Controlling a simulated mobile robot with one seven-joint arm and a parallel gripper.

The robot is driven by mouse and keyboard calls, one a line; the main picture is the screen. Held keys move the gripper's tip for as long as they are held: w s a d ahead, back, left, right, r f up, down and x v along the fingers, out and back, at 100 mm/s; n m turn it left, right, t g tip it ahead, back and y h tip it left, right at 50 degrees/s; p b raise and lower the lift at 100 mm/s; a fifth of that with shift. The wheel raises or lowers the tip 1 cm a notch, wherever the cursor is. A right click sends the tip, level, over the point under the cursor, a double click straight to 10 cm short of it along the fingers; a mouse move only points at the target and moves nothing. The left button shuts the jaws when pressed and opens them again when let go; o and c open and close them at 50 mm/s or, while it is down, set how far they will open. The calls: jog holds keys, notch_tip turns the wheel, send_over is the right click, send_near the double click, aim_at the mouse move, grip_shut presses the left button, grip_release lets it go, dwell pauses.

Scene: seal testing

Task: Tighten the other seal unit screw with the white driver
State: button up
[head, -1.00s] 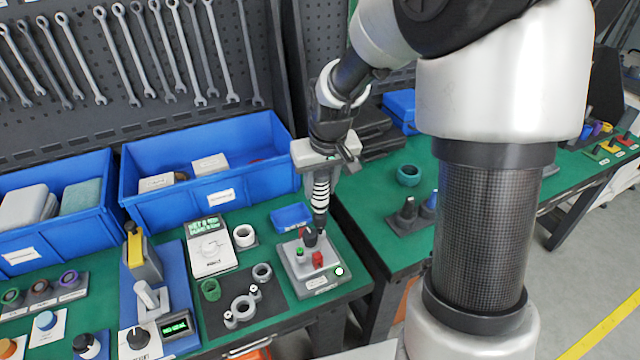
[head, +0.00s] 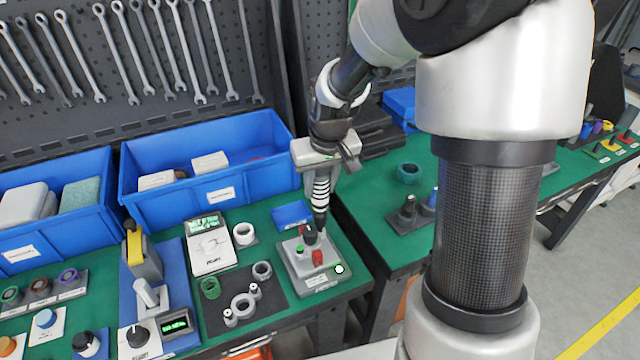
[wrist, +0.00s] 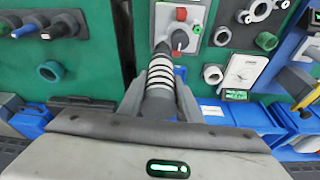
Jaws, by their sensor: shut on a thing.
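The white driver (head: 321,192), with black bands on its handle, is held upright in my gripper (head: 322,172). It also shows in the wrist view (wrist: 160,75), between the two fingers. Its dark tip is down at the back right of a grey control box (head: 318,279), beside the box's black knob (head: 310,235). I cannot tell whether the tip touches the box. The likely seal unit, a grey ring with two ears (head: 242,307), lies on a black mat to the left of the box. Small pale screw-like posts (head: 254,290) stand at its ears. The driver is apart from it.
The box carries a red switch (head: 318,258) and a green button (head: 299,249). A white meter (head: 209,247), a blue tray (head: 291,215) and a press with a yellow part (head: 134,248) stand nearby. A large blue bin (head: 208,196) is behind. A table gap lies to the right.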

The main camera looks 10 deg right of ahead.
jog(key=shift+f+b, duration=0.95)
jog(key=shift+f, duration=0.15)
dwell(2.0)
dwell(0.3)
jog(key=shift+r+p, duration=1.85)
jog(key=shift+r, duration=0.7)
jog(key=shift+w+f, duration=0.1)
